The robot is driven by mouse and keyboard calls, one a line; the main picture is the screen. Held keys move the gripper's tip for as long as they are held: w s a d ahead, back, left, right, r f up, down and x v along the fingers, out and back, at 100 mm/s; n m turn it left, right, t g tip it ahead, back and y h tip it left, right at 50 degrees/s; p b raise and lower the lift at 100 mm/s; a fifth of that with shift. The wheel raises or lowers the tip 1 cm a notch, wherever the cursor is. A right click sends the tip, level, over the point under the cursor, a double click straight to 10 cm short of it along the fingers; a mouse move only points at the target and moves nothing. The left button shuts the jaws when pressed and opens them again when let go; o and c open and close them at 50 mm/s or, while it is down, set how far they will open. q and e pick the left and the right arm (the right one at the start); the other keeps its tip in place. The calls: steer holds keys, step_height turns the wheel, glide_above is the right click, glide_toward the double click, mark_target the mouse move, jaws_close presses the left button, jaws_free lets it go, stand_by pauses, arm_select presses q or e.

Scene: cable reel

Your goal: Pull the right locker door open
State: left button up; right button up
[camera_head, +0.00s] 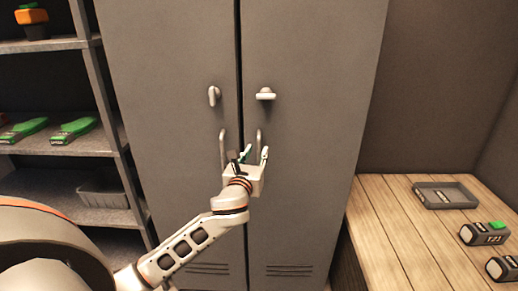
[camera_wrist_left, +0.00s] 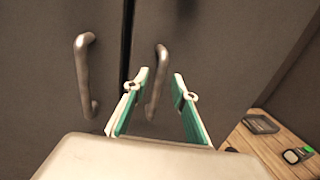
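The grey locker has a left door (camera_head: 170,60) and a right door (camera_head: 310,70), both shut with a narrow dark gap between them. The right door's vertical bar handle (camera_head: 259,138) also shows in the left wrist view (camera_wrist_left: 155,90). Its latch knob (camera_head: 266,94) sits horizontal above the handle. My left gripper (camera_head: 251,154) is open at the lower part of this handle. In the left wrist view its two green-lined fingers (camera_wrist_left: 160,77) stand on either side of the bar; I cannot tell whether they touch it. My right gripper is out of view.
The left door has its own handle (camera_head: 222,148), close beside my gripper, and a vertical latch knob (camera_head: 214,96). A shelf rack (camera_head: 55,146) stands at left. A wooden table (camera_head: 400,235) at right carries a grey tray (camera_head: 430,202) and small devices (camera_head: 485,233).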

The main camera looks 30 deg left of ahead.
mark_target(259, 149)
arm_select(q)
steer(key=shift+x, duration=2.1)
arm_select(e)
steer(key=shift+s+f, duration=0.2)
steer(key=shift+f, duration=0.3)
arm_select(q)
steer(key=shift+f, duration=0.1)
jaws_close()
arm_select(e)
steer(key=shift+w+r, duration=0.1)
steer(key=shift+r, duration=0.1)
